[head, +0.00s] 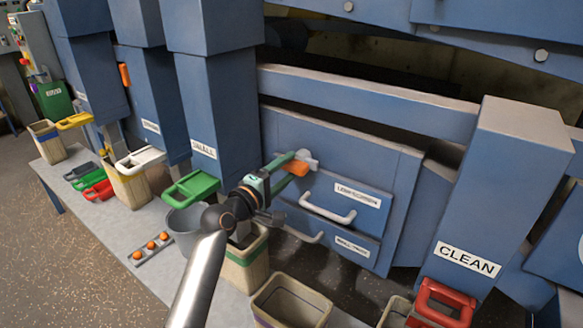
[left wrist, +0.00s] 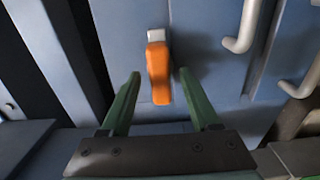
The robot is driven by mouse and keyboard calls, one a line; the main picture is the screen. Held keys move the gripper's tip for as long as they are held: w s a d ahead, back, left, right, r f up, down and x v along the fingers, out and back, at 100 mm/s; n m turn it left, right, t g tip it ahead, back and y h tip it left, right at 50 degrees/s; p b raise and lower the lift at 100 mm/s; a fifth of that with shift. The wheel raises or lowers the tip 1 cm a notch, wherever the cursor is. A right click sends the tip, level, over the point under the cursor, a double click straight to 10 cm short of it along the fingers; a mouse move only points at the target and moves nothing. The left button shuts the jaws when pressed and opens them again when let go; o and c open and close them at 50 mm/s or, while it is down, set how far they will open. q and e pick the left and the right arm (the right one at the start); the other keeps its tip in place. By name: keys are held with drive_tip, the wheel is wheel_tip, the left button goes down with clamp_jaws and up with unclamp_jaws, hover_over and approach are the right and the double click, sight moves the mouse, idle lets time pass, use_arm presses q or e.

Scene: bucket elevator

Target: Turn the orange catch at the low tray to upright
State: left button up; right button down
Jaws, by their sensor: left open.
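The orange catch (head: 299,169) sits at the upper left of the drawer fronts on the blue panel, beside a light grey mount (head: 309,160). In the head view it lies sideways, pointing left of its mount and slightly down. In the left wrist view the catch (left wrist: 158,72) runs from its pale mount toward my gripper. My left gripper (head: 287,168) has green fingers and is open, its fingertips on either side of the catch. Whether they touch it cannot be told. The upper drawer (head: 338,187) and lower drawer (head: 335,240) have white handles. My right gripper is not in view.
The upper drawer's handle (head: 328,209) is close to the right of my gripper. Below stand a grey bucket (head: 183,228) and open bins (head: 292,303). A green-handled slide (head: 192,188) is left. A CLEAN chute (head: 490,200) with a red handle (head: 447,300) stands right.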

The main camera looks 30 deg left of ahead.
use_arm(q)
drive_tip(key=shift+w+d, duration=0.15)
drive_tip(key=shift+w, duration=0.95)
drive_tip(key=shift+c, duration=0.4)
clamp_jaws()
